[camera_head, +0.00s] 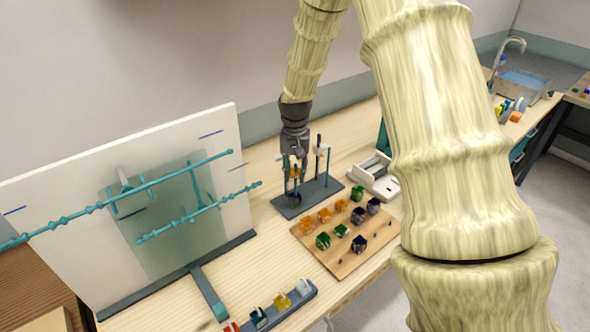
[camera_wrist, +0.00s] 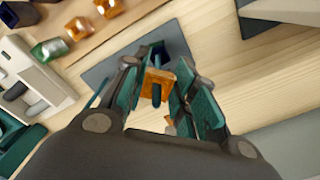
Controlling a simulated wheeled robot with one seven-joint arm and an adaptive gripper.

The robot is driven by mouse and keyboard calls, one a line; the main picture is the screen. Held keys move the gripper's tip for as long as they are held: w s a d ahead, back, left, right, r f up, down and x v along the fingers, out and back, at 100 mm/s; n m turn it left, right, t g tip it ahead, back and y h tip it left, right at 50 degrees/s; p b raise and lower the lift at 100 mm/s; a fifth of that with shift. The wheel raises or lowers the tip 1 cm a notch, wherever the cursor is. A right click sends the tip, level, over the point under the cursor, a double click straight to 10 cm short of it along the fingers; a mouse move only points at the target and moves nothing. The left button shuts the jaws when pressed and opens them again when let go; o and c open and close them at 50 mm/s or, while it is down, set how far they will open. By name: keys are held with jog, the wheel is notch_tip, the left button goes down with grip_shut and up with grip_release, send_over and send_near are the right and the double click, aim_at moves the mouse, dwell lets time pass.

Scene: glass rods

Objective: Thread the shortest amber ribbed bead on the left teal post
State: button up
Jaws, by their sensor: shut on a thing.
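My gripper (camera_head: 293,160) points down over the left part of the post stand (camera_head: 322,190). In the wrist view its fingers (camera_wrist: 157,90) are shut on an amber bead (camera_wrist: 160,77), which is squarish. A dark teal post tip shows at the middle of the bead, so the bead appears to be around or right over a teal post. I cannot tell how far down the post it sits. In the head view the bead (camera_head: 294,174) is a small orange patch, mostly hidden by the fingers. A dark round thing (camera_head: 295,199) sits low at the post's foot.
A wooden board (camera_head: 346,262) with several amber, green and dark blue beads lies in front of the stand. A white tray device (camera_head: 375,182) stands to its right. A large white panel (camera_head: 60,215) with teal rods stands left. A bead rack (camera_head: 287,309) lies at the front.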

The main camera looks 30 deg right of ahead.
jog(key=shift+f+b, duration=0.45)
jog(key=shift+f, duration=0.9)
jog(key=o, duration=1)
notch_tip(320, 180, up, 12)
